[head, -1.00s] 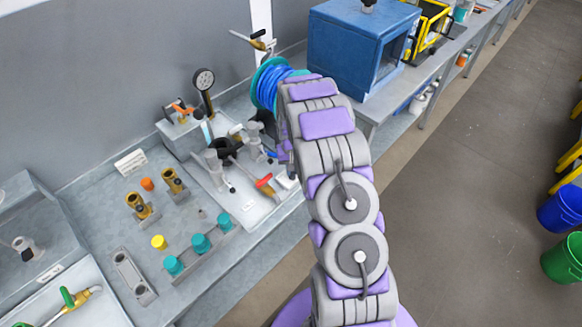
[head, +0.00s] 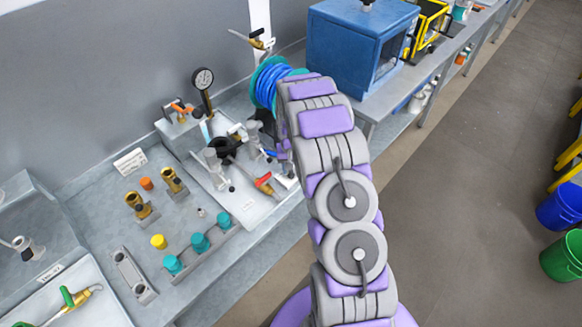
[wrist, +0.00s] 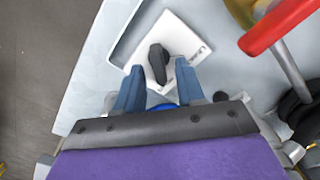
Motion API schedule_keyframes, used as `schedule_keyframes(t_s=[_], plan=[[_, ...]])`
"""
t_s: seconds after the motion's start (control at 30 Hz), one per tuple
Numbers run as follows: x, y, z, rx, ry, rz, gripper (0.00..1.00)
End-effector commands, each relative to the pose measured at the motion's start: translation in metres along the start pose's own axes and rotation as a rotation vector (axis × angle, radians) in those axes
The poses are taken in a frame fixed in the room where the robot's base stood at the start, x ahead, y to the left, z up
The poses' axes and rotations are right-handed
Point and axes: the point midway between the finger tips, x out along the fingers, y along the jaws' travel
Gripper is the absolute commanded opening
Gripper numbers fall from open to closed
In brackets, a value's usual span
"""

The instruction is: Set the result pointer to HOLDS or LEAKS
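The result pointer (wrist: 158,60) is a black knob on a square white plate (wrist: 188,42), seen in the wrist view. Small dark print lies along the plate's right edge, too small to read. My gripper (wrist: 159,68) has its two blue-grey fingers apart, one on each side of the pointer's near end. I cannot tell whether either finger touches it. In the head view, my arm hides most of the gripper and the pointer, at the right end of the white tray (head: 252,212).
A red-handled valve (wrist: 275,25) stands close by at the right in the wrist view; its red handle also shows in the head view (head: 263,180). A pressure gauge (head: 203,79), a blue hose reel (head: 268,84) and brass fittings (head: 138,204) are on the bench. Floor is open at the right.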

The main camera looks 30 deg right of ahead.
Motion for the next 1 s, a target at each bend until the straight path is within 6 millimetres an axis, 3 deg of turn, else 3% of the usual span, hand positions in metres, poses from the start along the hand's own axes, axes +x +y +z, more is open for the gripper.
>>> schedule_keyframes(t_s=[0.23,0.37,1.0], plan=[[-0.003,0.0,0.0,-0.001,0.001,0.0,0.38],[-0.018,0.0,-0.001,-0.001,0.002,0.0,0.38],[-0.151,0.0,-0.002,0.0,0.004,-0.001,0.38]])
